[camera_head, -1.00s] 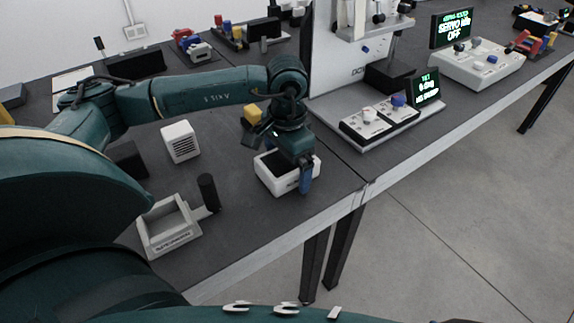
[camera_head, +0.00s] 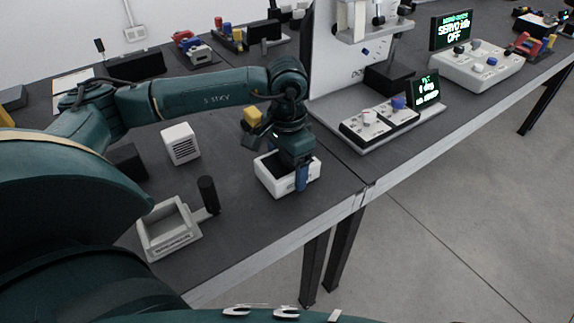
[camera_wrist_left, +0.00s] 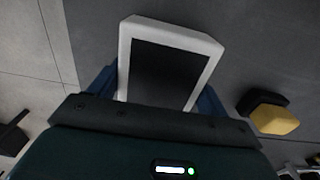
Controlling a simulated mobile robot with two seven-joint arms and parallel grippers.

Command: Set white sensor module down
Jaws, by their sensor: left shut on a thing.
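The white sensor module (camera_head: 273,182), a white box with a dark recessed top, is at the front right of the left table, close to its front edge. It appears to be on or just above the tabletop; I cannot tell whether it touches. My left gripper (camera_head: 290,172) points down over it and is shut on it, one blue fingertip showing on its right side. In the left wrist view the module's white rim (camera_wrist_left: 172,30) shows between the blue fingers (camera_wrist_left: 155,92). My right gripper is not in view.
A white grilled cube (camera_head: 181,143) and a grey open tray (camera_head: 170,243) with a black cylinder (camera_head: 208,193) stand to the left. A yellow-and-black block (camera_head: 252,116) is behind the gripper. A test station (camera_head: 362,140) stands right, across the table seam.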

